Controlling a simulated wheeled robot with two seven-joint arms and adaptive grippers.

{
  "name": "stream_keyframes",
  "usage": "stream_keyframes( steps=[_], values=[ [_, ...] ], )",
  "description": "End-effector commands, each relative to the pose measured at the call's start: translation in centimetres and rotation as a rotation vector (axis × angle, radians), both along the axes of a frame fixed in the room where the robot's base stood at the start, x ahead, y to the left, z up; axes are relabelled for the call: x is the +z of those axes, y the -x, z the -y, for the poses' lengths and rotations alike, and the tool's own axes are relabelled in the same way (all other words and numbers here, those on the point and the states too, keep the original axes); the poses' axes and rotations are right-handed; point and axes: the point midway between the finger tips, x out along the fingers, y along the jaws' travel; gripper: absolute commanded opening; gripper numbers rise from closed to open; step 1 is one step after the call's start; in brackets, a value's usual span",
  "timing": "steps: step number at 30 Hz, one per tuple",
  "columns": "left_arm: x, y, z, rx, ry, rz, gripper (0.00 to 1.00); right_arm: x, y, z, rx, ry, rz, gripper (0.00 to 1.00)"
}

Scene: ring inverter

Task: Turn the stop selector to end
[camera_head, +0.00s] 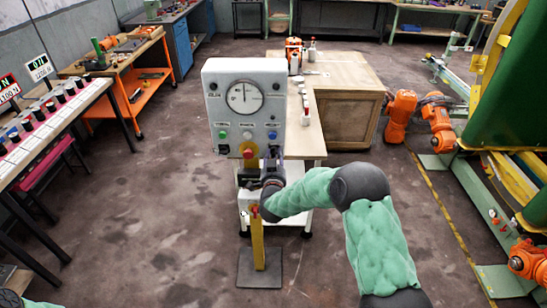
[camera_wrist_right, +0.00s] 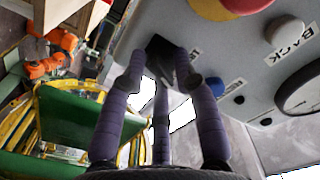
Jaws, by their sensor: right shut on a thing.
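The stop selector is a small black knob at the lower right of the white control panel (camera_head: 212,105). In the right wrist view the black knob (camera_wrist_right: 160,48) sits between the purple fingertips of my right gripper (camera_wrist_right: 164,70). The fingers close around it and partly cover it. In the head view my right gripper (camera_head: 272,164) is at the panel's lower right, below the blue button (camera_head: 272,135), and it hides the knob. The knob's pointer and setting cannot be read. Of my left arm, only a scrap shows at the bottom left; its fingers do not show.
A red mushroom button with a yellow base (camera_head: 248,150) is just left of the gripper. Green and white buttons and a round gauge (camera_head: 244,96) are above. A yellow post (camera_head: 258,240) stands below. A bench (camera_head: 340,75) is behind; a button-lined table (camera_head: 45,130) is left.

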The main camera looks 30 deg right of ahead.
Motion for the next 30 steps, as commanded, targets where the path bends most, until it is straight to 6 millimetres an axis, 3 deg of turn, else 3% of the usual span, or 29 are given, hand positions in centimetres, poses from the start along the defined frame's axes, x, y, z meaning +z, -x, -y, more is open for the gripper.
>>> stream_keyframes(
  steps=[30],
  values=[
    [0.85, 0.0, -0.01, 0.0, 0.0, 0.0, 0.4, -0.13, 0.37, 0.45, -0.008, 0.688, -0.436, 0.0]
  ],
)
